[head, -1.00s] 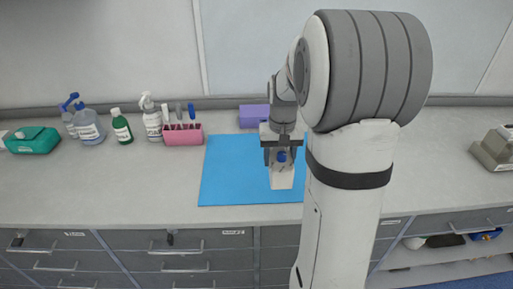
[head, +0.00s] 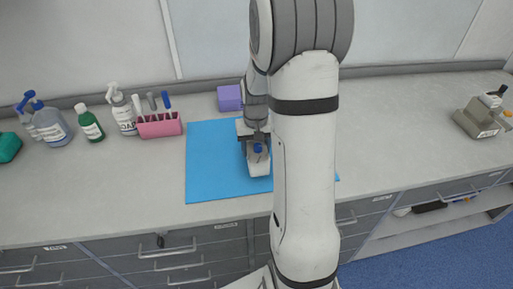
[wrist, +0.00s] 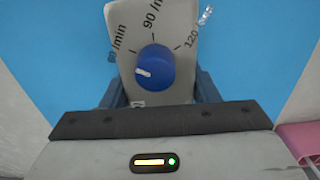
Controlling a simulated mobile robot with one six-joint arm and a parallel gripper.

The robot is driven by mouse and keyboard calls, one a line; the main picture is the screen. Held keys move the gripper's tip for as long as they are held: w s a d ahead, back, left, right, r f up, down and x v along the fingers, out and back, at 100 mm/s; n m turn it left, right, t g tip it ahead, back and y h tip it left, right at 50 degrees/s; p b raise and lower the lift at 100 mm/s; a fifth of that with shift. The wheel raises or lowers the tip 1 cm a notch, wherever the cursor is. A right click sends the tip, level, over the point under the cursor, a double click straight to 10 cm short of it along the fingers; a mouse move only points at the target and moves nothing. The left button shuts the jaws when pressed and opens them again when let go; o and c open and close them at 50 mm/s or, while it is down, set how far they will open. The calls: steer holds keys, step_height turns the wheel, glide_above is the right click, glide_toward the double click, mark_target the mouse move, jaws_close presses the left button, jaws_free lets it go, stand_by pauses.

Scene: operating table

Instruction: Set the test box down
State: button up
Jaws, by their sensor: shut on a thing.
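The test box (head: 259,167) is a small light-grey box with a blue knob; in the wrist view the box (wrist: 178,25) shows its blue knob and printed rate markings on its face. My gripper (head: 256,147) is shut on the test box, with dark fingers at its sides. In the wrist view my gripper (wrist: 155,100) is partly hidden under its own housing and the box. The box is over the blue mat (head: 210,170); I cannot tell whether its underside touches the mat.
A pink holder (head: 160,126) with pens, a purple box (head: 230,98), and several bottles, among them a green one (head: 90,124), stand at the back left. A grey device (head: 478,118) stands far right. The counter between my arm and it is clear.

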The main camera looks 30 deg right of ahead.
steer(key=shift+f, duration=0.6)
steer(key=shift+f, duration=0.1)
steer(key=o, duration=0.7)
steer(key=shift+f, duration=0.15)
steer(key=o, duration=0.5)
